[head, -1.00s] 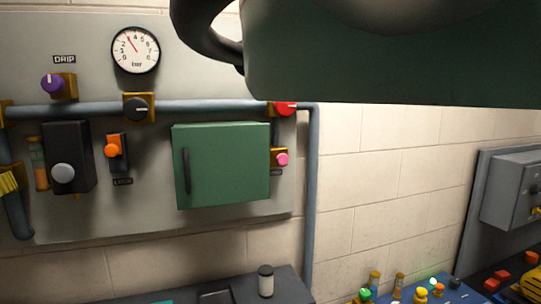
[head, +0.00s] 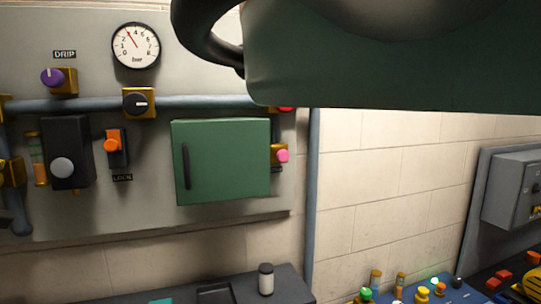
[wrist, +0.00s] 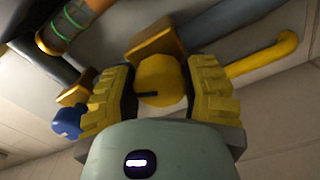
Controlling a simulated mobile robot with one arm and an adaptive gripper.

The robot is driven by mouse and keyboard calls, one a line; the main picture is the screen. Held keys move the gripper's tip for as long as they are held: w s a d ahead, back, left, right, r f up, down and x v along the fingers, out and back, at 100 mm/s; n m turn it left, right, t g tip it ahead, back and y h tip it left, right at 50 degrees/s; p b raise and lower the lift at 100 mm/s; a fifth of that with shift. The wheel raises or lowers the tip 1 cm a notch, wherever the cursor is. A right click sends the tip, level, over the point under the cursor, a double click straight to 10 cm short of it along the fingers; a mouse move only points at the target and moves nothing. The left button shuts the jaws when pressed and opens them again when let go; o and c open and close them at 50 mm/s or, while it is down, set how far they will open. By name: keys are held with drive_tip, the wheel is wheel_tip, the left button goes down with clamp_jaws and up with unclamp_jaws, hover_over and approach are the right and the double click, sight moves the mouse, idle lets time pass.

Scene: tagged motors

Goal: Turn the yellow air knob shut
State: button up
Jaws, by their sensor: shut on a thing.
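The round yellow knob (wrist: 159,72) shows in the wrist view in front of a brass-coloured block (wrist: 150,46). A dark line on its face points left and slightly down in the picture. My gripper (wrist: 160,92) has its two ridged yellow fingers on either side of the knob, shut on it. In the head view something yellow and brass shows at the left edge; I cannot tell there how much is knob or gripper.
A blue knob (wrist: 68,122) sits close to the left finger, and a yellow pipe (wrist: 265,62) runs right. The wall panel holds a green cabinet (head: 225,160), a black box (head: 66,152), an orange knob (head: 113,140), a purple knob (head: 52,77) and a gauge (head: 135,46).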

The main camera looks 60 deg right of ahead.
drive_tip(key=shift+n+p, duration=0.95)
drive_tip(key=shift+n, duration=1.25)
drive_tip(key=o, duration=1.2)
drive_tip(key=v, duration=1.2)
